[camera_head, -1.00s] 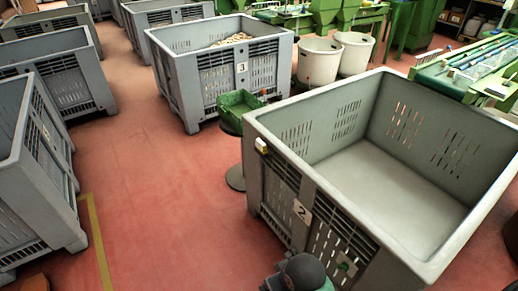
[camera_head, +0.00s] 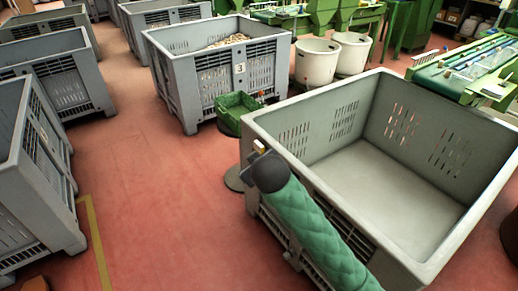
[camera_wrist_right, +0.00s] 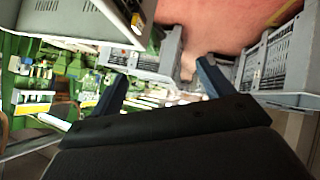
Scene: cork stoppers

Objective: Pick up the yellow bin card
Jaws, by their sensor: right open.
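A small yellow-and-white piece, apparently the yellow bin card (camera_head: 259,145), sits at the left corner of the near grey bin's rim (camera_head: 300,186). The dark end of my right arm is just in front of it and partly covers it. A small yellow-and-white patch, likely the same card (camera_wrist_right: 137,20), shows on the bin's edge in the right wrist view. My right gripper (camera_wrist_right: 160,82) is open, its two dark fingers apart with nothing between them. In the head view its fingers cannot be made out. My left gripper is not in view.
The near bin (camera_head: 395,195) is empty. Another grey bin (camera_head: 215,85), marked 3, holds corks behind a green crate (camera_head: 237,108) on a stand. More grey bins (camera_head: 30,170) line the left. Red floor (camera_head: 150,190) between them is clear.

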